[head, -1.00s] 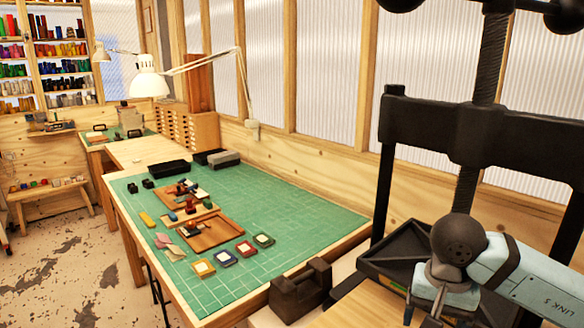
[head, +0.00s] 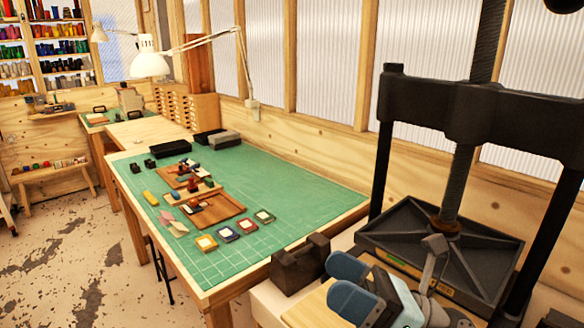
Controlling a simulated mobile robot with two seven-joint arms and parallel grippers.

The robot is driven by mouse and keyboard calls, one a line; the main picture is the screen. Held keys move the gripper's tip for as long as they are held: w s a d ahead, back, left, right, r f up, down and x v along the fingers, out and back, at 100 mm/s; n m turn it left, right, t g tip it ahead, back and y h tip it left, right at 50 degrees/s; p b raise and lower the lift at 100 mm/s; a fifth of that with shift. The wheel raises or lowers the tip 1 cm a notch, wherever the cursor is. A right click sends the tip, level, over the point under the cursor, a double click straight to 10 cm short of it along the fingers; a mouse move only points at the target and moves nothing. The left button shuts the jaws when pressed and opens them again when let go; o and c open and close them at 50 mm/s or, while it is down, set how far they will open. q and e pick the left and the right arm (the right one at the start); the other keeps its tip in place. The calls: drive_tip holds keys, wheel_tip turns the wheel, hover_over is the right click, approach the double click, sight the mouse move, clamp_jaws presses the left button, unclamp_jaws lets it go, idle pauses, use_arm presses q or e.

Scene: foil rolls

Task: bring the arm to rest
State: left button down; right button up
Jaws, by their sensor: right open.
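My right gripper (head: 350,285) is at the bottom of the head view, right of centre, with two blue-padded fingers spread apart and nothing between them. It is in front of the black tray-like plate (head: 400,225) of the big press and close to the dark brown tape dispenser (head: 300,264). Whether it touches the wooden board (head: 308,312) below cannot be told. My left gripper is not in view.
The black press frame (head: 490,125) stands at the right. A green cutting mat (head: 290,190) holds wooden trays, small coloured pads (head: 227,234) and dark boxes (head: 208,137). A white lamp (head: 149,64) hangs over its far end. The mat's right part is clear.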

drive_tip(key=w+d+f+m+t+h, duration=0.3)
drive_tip(key=d+m+t+h, duration=0.35)
drive_tip(key=m, duration=0.65)
drive_tip(key=w+d+f+m+t+h, duration=0.2)
drive_tip(key=d+m+t+h, duration=0.1)
drive_tip(key=m+t+h, duration=0.75)
drive_tip(key=s+d+f+m+g+h, duration=0.2)
drive_tip(key=d+f+m+g+h, duration=0.3)
drive_tip(key=f+m, duration=0.5)
drive_tip(key=s+d+f+m+g, duration=0.3)
drive_tip(key=s+f+m+g, duration=0.35)
drive_tip(key=s+f, duration=0.2)
drive_tip(key=s+d+f+m+g, duration=0.2)
drive_tip(key=s+f+m+g, duration=0.3)
drive_tip(key=s+f+g, duration=0.4)
drive_tip(key=w+a+f+t+y, duration=0.1)
drive_tip(key=w+a+f+t, duration=0.1)
drive_tip(key=f, duration=0.5)
drive_tip(key=w+a+f+n+t+y+b, duration=0.1)
drive_tip(key=w+a+f+t, duration=0.1)
drive_tip(key=a+f+t, duration=0.2)
drive_tip(key=shift+w+a+f+t+y, duration=0.2)
drive_tip(key=shift+f+t+y, duration=0.2)
drive_tip(key=shift+f+t, duration=1.1)
drive_tip(key=shift+f+g, duration=0.15)
drive_tip(key=shift+g, duration=0.1)
